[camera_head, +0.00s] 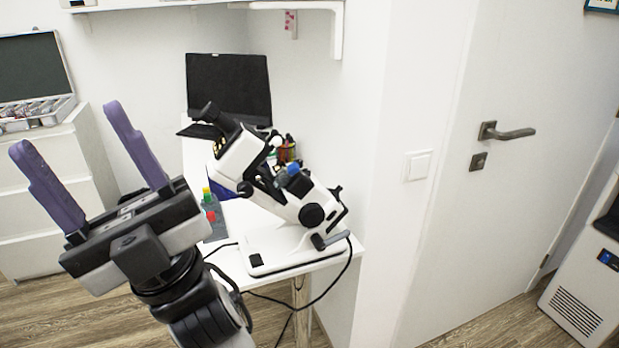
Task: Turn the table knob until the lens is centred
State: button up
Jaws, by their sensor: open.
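A white and black optical instrument (285,240), which looks like a lensmeter, stands on the near end of a white table (215,250). Its eyepiece tube tilts up to the left. A large round black knob (311,215) is on its side, with a smaller black knob (244,188) to its left and a blue part (293,169) above. I cannot tell which is the table knob. No lens can be made out. My gripper (64,127), with two purple fingers, is wide open and empty. It points up at the left, apart from the instrument in the picture.
A dark laptop (229,85) and a pen holder (287,150) are behind the instrument. Small red, green and yellow items (210,205) lie left of it. A black cable (346,262) hangs off the table. A white door (490,200) is right; drawers (45,200) are left.

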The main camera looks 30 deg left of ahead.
aim_at(245, 190)
jog(key=k+u, duration=0.1)
jog(key=u, duration=0.25)
jog(key=k+l+u, duration=0.1)
jog(key=u, duration=0.25)
jog(key=k+u, duration=0.1)
jog(key=u, duration=0.25)
